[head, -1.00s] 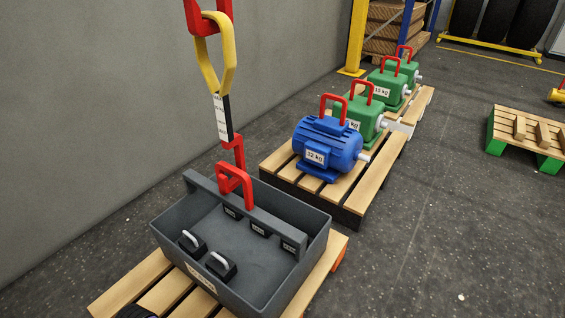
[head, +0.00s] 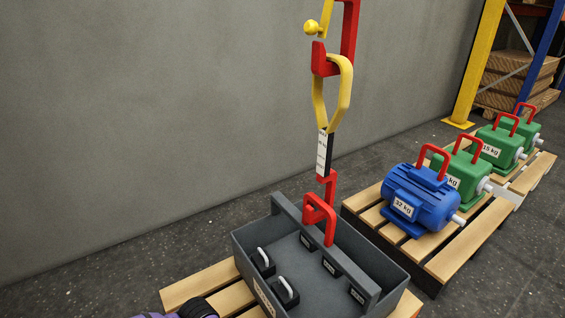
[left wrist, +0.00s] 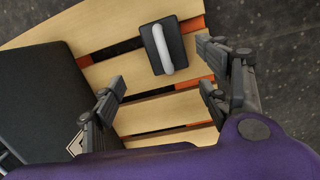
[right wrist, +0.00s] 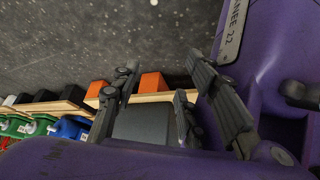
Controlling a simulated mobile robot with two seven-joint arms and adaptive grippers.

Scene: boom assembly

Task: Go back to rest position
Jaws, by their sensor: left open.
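My left gripper (left wrist: 162,88) is open and empty in the left wrist view. A dark weight with a pale handle (left wrist: 158,58) lies on the pallet's slats (left wrist: 90,75), just beyond the fingertips. My right gripper (right wrist: 158,80) has its fingers apart in the right wrist view. A grey surface (right wrist: 145,124) shows behind them; I cannot tell whether they touch it. In the head view, only a purple and dark piece of my arm shows at the bottom left. The grey crate (head: 252,243) holds several dark weights, two with pale handles in front.
A red hook (head: 318,212) on the crate's bar hangs from a scale strip (head: 324,152) and yellow loop (head: 345,95). A blue motor (head: 418,205) and green motors (head: 492,147) stand on a pallet at right. A grey wall (head: 130,110) closes the left.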

